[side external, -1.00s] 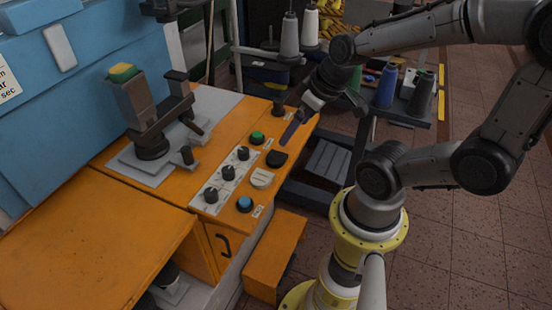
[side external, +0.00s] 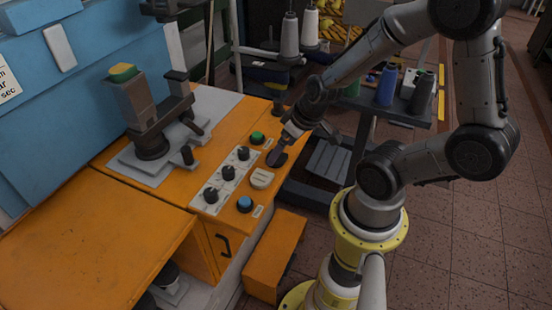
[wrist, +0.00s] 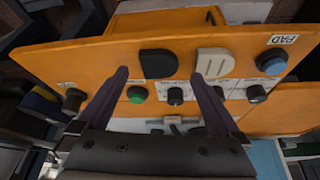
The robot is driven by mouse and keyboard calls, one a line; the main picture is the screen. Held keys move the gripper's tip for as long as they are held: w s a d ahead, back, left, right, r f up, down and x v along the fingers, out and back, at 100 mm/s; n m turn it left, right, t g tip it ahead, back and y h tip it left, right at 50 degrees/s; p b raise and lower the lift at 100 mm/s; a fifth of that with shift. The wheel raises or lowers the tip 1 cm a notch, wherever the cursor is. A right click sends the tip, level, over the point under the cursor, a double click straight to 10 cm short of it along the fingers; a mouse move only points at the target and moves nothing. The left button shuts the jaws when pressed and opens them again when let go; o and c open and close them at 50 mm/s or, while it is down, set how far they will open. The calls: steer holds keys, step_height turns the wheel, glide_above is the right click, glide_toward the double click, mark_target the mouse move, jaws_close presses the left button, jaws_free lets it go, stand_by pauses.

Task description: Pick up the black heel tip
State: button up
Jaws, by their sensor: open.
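The black heel tip (wrist: 158,64) lies on the orange bench top, with one straight edge and one rounded edge. In the wrist view it is ahead of my gripper (wrist: 162,78), between the lines of the two dark fingers, with a gap to each side. My gripper is open with nothing between the fingers. In the side view my gripper (side external: 279,151) points down at the black heel tip (side external: 277,160) and partly hides it. Whether the fingers reach down to its height I cannot tell.
A cream heel tip (wrist: 214,62) lies just right of the black one in the wrist view, close to the right finger. A green button (side external: 257,138), a blue button (side external: 245,203) and several black knobs (side external: 228,173) stand nearby. The bench edge is close.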

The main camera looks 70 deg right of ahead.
mark_target(279, 159)
steer(key=shift+x, duration=1.75)
steer(key=shift+w, duration=0.1)
steer(key=shift+r, duration=0.1)
steer(key=c, duration=1.3)
steer(key=shift+r, duration=0.1)
